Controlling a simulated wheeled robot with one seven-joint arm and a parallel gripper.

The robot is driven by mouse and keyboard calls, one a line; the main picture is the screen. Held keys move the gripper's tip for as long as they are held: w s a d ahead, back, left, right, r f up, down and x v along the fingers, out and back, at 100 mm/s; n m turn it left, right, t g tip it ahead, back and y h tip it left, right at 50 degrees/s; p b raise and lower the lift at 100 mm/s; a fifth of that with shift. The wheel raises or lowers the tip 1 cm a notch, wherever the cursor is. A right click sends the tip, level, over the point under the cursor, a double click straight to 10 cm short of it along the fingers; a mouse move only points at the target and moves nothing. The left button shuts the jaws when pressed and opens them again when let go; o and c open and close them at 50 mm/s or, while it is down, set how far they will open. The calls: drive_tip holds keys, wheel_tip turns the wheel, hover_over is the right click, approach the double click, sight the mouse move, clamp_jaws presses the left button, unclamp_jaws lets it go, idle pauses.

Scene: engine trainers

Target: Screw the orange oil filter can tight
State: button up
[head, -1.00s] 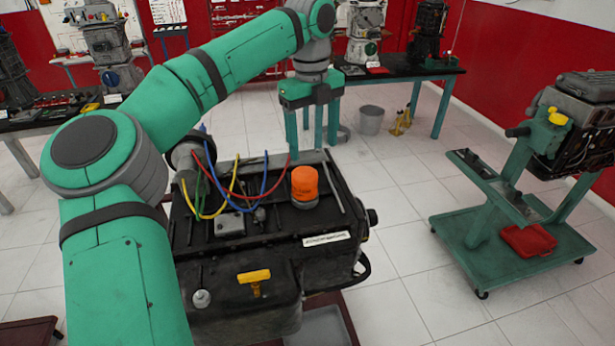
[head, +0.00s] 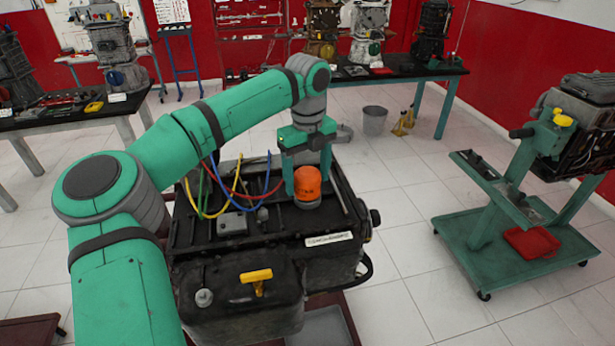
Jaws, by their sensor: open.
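The orange oil filter can (head: 308,184) stands upright on top of the black engine block (head: 330,222), toward its right side. My gripper (head: 307,178) points straight down at the can from behind and above. Its fingers are open, one to the left of the can and one at its back right. The can stands at the level of the fingertips. The can partly hides the fingers, and I cannot tell whether either finger touches it.
Red, blue, yellow and green wires (head: 238,190) arch over the engine just left of the can. A yellow T-handle (head: 255,278) sticks up at the front. A green wheeled stand (head: 500,250) is at the right. The floor between is clear.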

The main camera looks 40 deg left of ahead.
drive_tip(key=c, duration=1.1)
drive_tip(key=shift+o, duration=0.2)
